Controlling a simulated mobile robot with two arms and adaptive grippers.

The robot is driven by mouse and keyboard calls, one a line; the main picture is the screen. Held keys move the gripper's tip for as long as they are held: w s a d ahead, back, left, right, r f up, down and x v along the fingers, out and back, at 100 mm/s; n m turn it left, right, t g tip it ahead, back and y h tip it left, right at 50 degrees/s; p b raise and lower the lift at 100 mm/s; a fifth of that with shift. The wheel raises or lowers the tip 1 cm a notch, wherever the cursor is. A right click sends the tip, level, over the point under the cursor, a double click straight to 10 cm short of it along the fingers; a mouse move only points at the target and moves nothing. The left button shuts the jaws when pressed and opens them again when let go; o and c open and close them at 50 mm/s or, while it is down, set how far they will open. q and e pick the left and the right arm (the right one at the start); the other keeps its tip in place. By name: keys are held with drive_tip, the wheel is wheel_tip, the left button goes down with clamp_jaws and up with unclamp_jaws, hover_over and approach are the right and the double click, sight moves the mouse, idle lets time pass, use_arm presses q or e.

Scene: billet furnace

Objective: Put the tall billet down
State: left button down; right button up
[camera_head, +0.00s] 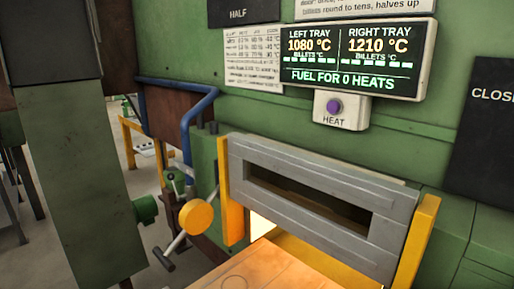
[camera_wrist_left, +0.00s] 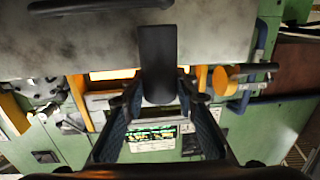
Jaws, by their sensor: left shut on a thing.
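In the left wrist view, my left gripper (camera_wrist_left: 160,98) is shut on the tall billet (camera_wrist_left: 157,62), a dark grey upright-looking block between its two fingers. The billet's far end overlaps a scuffed grey surface (camera_wrist_left: 80,45); I cannot tell whether it touches that surface. Neither gripper nor the billet shows in the head view. My right gripper is not in view.
In the head view, the furnace has a grey slotted door (camera_head: 300,205) between yellow posts, with an orange-lit plate (camera_head: 265,268) below. A display (camera_head: 350,58) reads left tray 1080 °C, right tray 1210 °C, fuel for 0 heats. A HEAT button (camera_head: 334,106) sits beneath it.

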use_arm(q)
drive_tip(key=s+d+r+m+g+h, duration=0.25)
drive_tip(key=s+d, duration=0.45)
drive_tip(key=s, duration=0.5)
drive_tip(key=w+a+r+n+t+y, duration=0.5)
drive_tip(key=n+y, duration=0.5)
drive_tip(key=y, duration=0.4)
drive_tip(key=shift+w+a+r+t, duration=0.35)
drive_tip(key=shift+w+a+t, duration=0.45)
drive_tip(key=shift+a, duration=0.3)
drive_tip(key=shift+s+n, duration=0.1)
drive_tip(key=shift+n, duration=0.15)
drive_tip(key=shift+f, duration=0.1)
